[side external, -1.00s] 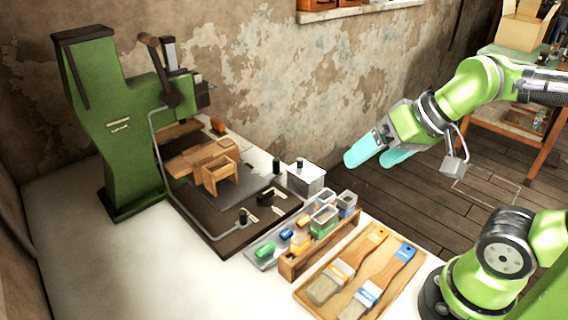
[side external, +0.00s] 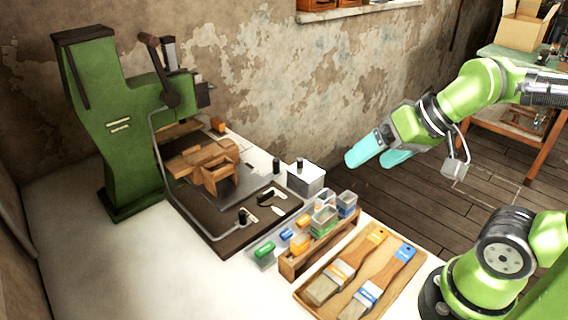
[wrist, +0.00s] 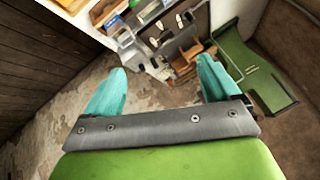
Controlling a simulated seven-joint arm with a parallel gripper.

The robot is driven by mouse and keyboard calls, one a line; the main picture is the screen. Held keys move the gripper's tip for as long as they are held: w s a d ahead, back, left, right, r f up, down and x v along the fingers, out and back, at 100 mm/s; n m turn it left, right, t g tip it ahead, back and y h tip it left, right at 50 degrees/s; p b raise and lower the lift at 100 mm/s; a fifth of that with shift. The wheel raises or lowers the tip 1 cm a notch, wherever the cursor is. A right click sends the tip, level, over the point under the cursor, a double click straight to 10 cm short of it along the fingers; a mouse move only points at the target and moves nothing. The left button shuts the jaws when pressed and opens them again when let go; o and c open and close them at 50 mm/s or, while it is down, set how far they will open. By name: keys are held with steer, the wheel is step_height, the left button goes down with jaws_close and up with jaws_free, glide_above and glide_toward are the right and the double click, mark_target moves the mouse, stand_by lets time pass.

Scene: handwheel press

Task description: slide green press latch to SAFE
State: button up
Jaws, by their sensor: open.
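The green press (side external: 115,125) stands at the left of the white table, with a dark lever (side external: 162,72) at its top. It also shows at the right of the wrist view (wrist: 245,65). A dark base plate (side external: 225,243) extends in front of it. Small black fittings (side external: 265,198) with white marks sit on that plate; which one is the latch, and any SAFE lettering, I cannot tell. Wooden pieces (side external: 208,165) lie on the press bed. My gripper (side external: 370,160) has two cyan fingers, apart and empty, in the air right of the press, well clear of it.
A grey box with a black knob (side external: 306,178) stands beside the base plate. Small coloured containers (side external: 325,215) and a wooden tray (side external: 318,302) with two brushes are nearer the front right. A grey guard bar (side external: 163,165) curves around the press front. The front left table is bare.

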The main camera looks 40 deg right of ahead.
steer(key=shift+a+f, duration=0.1)
steer(key=shift+f, duration=0.1)
steer(key=shift+c, duration=0.8)
steer(key=n+g+h, duration=0.2)
steer(key=n+g, duration=0.5)
steer(key=n, duration=1.4)
glide_above(242, 211)
step_height(242, 211, down, 12)
steer(key=shift+w+r, duration=0.1)
steer(key=shift+r, duration=0.15)
steer(key=shift+n, duration=0.4)
steer(key=shift+f, duration=0.25)
step_height(242, 211, down, 9)
steer(key=shift+f, duration=0.2)
